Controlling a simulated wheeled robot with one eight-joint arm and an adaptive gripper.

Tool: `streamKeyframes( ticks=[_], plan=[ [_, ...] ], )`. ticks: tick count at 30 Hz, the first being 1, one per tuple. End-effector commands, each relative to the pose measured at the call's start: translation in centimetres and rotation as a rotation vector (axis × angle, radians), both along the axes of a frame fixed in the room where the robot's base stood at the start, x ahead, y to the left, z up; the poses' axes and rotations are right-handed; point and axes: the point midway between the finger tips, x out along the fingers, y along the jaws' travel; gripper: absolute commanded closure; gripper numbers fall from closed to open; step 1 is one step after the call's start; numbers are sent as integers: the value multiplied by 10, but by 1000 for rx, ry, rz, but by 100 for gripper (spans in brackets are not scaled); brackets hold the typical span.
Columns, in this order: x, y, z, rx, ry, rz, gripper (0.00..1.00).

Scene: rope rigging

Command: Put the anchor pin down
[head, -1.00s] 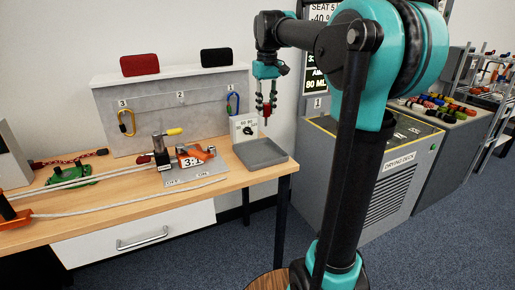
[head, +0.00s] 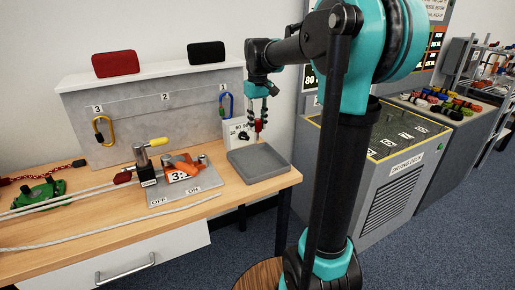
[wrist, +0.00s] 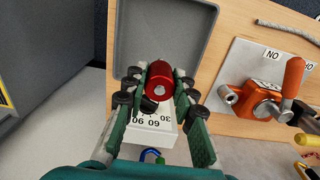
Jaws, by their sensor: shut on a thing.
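The anchor pin looks to be the red cylinder (wrist: 160,80) between my fingertips in the wrist view, with a pale round end facing the camera. It shows as a small red piece in the head view (head: 258,126). My gripper (head: 257,120) is shut on it and points down. The grey tray (head: 280,168) lies at the right end of the wooden table. The pin hangs over the tray's back part, near the dial box. In the wrist view the tray (wrist: 135,25) spreads behind the pin. The gap between pin and tray floor is hard to tell.
A white dial box (head: 240,132) stands close behind the tray, and shows under my fingers in the wrist view (wrist: 150,138). An orange device on a metal plate (head: 200,183) sits left of the tray. A grey board with carabiners (head: 150,115) stands behind.

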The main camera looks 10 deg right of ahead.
Motion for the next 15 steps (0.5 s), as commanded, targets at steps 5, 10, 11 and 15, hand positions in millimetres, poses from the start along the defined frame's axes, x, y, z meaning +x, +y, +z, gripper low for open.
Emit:
streamKeyframes(
  ticks=[5,10,11,15],
  plan=[
    [0,0,-41,0,0,0,100],
    [0,0,-61,0,0,0,100],
    [0,0,-63,0,0,0,100],
    [0,0,-75,0,0,0,100]
  ],
)
